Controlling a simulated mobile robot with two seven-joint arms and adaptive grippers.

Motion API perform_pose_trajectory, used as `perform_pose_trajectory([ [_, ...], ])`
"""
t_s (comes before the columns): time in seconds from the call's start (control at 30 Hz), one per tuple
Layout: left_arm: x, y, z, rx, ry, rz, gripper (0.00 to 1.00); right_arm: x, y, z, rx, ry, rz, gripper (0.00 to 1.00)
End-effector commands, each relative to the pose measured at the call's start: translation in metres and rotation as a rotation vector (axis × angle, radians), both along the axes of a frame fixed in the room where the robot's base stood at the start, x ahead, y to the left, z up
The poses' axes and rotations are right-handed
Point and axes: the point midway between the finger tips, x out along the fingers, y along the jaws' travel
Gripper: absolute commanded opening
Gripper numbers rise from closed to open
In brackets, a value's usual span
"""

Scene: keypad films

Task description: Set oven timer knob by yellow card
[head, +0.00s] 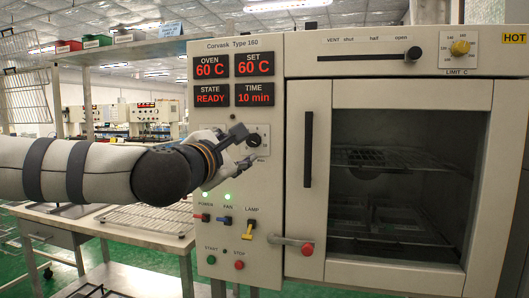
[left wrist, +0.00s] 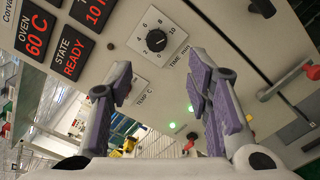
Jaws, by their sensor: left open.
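The timer knob (head: 254,141) is a round black knob on a white plate on the oven's front panel. In the left wrist view the knob (left wrist: 157,40) sits under a numbered scale and beside the words TIME min. The TIME display (head: 255,94) reads 10 min. My left gripper (head: 243,147) is at the panel, just left of the timer knob, with its fingers spread. In the left wrist view the open fingers (left wrist: 163,88) have nothing between them, and the knob appears beyond them. I cannot make out a yellow card. My right gripper is not in view.
The TEMP C plate (left wrist: 136,88) is partly behind a finger. Below are the POWER switch (head: 201,217), FAN switch (head: 224,220), yellow LAMP switch (head: 246,232) and STOP button (head: 239,265). The oven door's red-ended handle (head: 292,243) juts out. Beside the oven stands a work table (head: 60,224).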

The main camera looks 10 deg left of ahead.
Motion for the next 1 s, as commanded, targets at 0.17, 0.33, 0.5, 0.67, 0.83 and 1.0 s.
perform_pose_trajectory([
  [0.17, 0.019, 0.003, 0.003, -0.019, -0.004, 0.009, 0.45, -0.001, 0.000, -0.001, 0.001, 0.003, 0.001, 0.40],
  [0.33, 0.064, 0.001, 0.003, -0.015, -0.005, 0.008, 0.45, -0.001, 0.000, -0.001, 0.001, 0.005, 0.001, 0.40],
  [0.5, 0.102, -0.001, 0.000, -0.015, -0.002, 0.005, 0.45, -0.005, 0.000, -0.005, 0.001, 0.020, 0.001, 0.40],
  [0.67, 0.120, -0.002, 0.000, -0.014, -0.001, 0.005, 0.45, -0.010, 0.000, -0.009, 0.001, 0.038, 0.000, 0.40],
  [0.83, 0.122, -0.002, 0.003, -0.013, -0.005, 0.004, 0.45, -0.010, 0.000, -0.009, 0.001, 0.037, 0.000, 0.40],
  [1.0, 0.121, -0.002, 0.004, -0.013, -0.006, 0.003, 0.34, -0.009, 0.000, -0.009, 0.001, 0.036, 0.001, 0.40],
])
